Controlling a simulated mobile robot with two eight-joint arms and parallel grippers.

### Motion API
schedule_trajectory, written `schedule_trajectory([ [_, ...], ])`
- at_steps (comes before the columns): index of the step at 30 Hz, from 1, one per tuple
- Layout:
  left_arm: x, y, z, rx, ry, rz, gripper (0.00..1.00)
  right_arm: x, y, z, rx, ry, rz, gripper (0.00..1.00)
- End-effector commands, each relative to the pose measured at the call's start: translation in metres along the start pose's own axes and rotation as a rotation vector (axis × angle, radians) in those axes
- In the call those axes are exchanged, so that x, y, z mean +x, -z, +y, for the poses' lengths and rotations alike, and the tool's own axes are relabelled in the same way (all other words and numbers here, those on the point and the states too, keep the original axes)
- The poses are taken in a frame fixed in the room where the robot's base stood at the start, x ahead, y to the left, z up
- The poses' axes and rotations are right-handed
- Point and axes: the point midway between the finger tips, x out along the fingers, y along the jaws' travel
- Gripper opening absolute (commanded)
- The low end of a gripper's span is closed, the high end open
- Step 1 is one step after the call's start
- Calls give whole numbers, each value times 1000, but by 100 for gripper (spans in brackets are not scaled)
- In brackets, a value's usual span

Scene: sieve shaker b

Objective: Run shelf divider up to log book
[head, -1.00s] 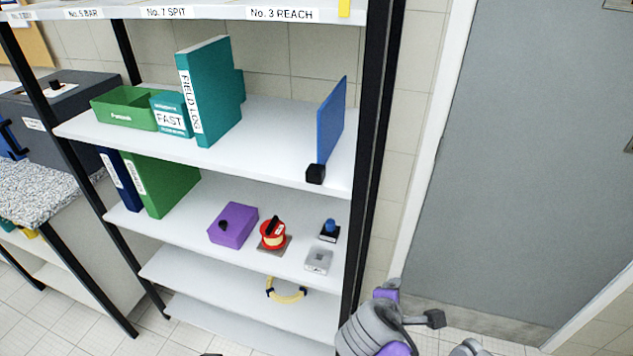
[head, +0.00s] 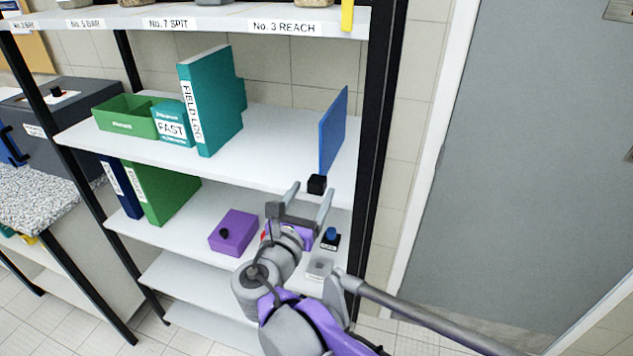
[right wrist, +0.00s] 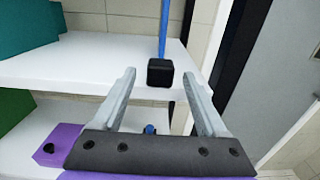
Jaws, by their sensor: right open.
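The shelf divider is a thin blue upright panel (head: 333,133) with a black block (head: 317,184) at its front foot, near the right end of the upper shelf. In the right wrist view the black block (right wrist: 160,72) sits at the shelf edge, beyond and between the fingertips. The log book, a teal binder marked FIELD LOG (head: 213,100), stands on the same shelf to the left, with a wide gap between. My right gripper (head: 312,190) is open and empty, just in front of the block; it also shows in the right wrist view (right wrist: 158,85). My left gripper is out of view.
A green bin (head: 122,118) and a teal FAST box (head: 173,124) stand left of the binder. Below are a purple box (head: 233,232), a blue-knobbed item (head: 331,238) and green binder (head: 165,190). A black post (head: 381,120) bounds the right. The shelf between binder and divider is clear.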

Motion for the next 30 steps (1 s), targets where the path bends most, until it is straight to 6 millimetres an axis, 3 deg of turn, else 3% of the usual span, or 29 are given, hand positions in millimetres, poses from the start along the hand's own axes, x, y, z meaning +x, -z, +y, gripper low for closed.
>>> schedule_trajectory([
  [6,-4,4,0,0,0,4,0,30,-1,-1,1,2,0,75],
  [18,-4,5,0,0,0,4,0,37,0,0,2,0,1,75],
  [30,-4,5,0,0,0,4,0,37,0,0,2,0,1,3],
])
